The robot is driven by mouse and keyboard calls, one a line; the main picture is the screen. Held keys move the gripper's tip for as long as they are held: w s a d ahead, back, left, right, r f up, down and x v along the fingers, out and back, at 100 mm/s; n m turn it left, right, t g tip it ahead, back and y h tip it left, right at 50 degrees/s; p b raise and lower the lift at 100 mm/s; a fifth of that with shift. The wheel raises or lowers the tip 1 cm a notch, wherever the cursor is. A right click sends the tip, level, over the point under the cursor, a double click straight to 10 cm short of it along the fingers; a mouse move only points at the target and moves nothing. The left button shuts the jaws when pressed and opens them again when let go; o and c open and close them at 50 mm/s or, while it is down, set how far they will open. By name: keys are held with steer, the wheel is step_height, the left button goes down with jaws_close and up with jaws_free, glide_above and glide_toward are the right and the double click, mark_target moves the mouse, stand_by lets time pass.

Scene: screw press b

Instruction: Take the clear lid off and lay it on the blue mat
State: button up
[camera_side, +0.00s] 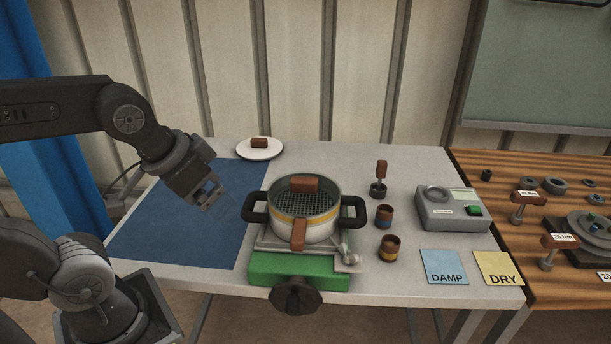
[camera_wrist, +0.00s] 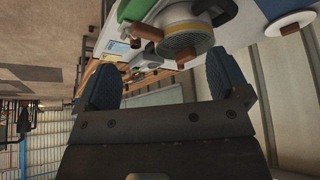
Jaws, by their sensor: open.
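A round pot (camera_side: 303,229) with a yellow band and two black side handles sits in a press on a green base (camera_side: 298,268). A dark mesh shows at its top, with a brown block (camera_side: 304,185) at the back of the rim and another (camera_side: 299,234) at the front. The clear lid's edge cannot be made out over the mesh. The pot also shows in the wrist view (camera_wrist: 182,40). The blue mat (camera_side: 180,220) lies bare left of the pot. My gripper (camera_side: 215,203) is open and empty above the mat, left of the pot; its fingers show in the wrist view (camera_wrist: 167,82).
A white plate (camera_side: 272,154) with a brown block stands behind the mat. Two small cups (camera_side: 384,216), (camera_side: 389,248), a stamp-like tool (camera_side: 379,182) and a grey box (camera_side: 450,210) stand right of the pot. DAMP (camera_side: 444,267) and DRY (camera_side: 498,268) cards lie at front right.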

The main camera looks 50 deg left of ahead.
steer(key=w+a+r+n+g, duration=0.15)
steer(key=w+r+n, duration=0.25)
steer(key=w, duration=0.5)
steer(key=n+g+y, duration=0.1)
steer(key=n+g, duration=0.2)
steer(key=n, duration=0.2)
glide_toward(304, 179)
steer(key=f, duration=0.7)
steer(key=w+a+f, duration=0.1)
steer(key=f, duration=0.2)
steer(key=shift+f, duration=0.25)
steer(key=shift+r, duration=0.15)
steer(key=c, duration=1.1)
